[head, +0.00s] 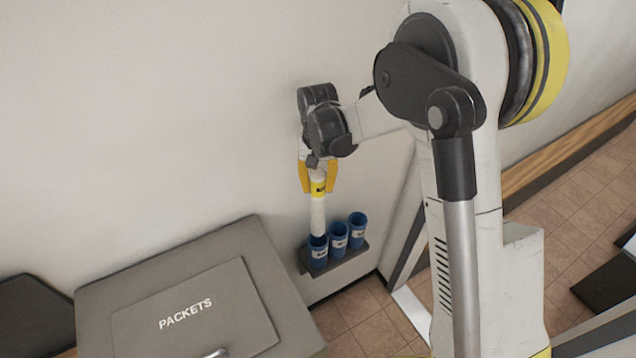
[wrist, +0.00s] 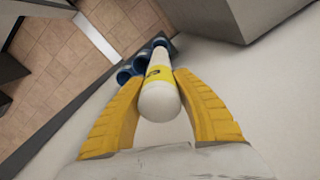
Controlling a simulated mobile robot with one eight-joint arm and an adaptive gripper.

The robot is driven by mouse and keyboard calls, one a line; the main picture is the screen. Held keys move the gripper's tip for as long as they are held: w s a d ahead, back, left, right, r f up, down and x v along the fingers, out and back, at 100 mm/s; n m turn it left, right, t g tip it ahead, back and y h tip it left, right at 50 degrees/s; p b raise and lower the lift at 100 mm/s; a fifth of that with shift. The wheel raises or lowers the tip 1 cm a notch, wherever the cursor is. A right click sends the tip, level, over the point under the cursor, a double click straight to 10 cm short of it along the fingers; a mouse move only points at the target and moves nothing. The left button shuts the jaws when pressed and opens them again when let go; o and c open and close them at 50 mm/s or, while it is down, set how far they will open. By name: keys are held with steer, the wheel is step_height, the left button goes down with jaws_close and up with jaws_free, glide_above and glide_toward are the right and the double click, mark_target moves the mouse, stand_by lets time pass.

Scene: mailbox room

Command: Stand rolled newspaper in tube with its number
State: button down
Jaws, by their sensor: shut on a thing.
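A white rolled newspaper (head: 318,212) with a yellow band hangs upright below my gripper (head: 318,178). The yellow fingers are shut on its upper part. Several blue tubes with pale number labels stand in a row on a dark wall rack (head: 338,259): the left tube (head: 318,252), the middle tube (head: 338,238) and the right tube (head: 357,231). The roll's lower end meets the mouth of the left tube; I cannot tell how deep it is inside. In the wrist view the newspaper (wrist: 160,98) points at the tubes between my fingers (wrist: 160,110). The numbers are too small to read.
A grey box marked PACKETS (head: 190,300) stands left of the rack, close to it. The pale wall (head: 150,120) is directly behind the tubes. Brown floor tiles (head: 365,320) show below the rack, and a wooden-topped ledge (head: 565,150) lies at the right.

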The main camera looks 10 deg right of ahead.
mark_target(318, 215)
step_height(318, 215, down, 3)
steer(key=shift+f+b, duration=0.15)
steer(key=shift+b, duration=0.55)
step_height(318, 215, down, 10)
steer(key=b, duration=0.9)
steer(key=shift+f, duration=0.1)
steer(key=c, duration=1)
jaws_free()
step_height(318, 215, up, 12)
steer(key=shift+w+r, duration=0.1)
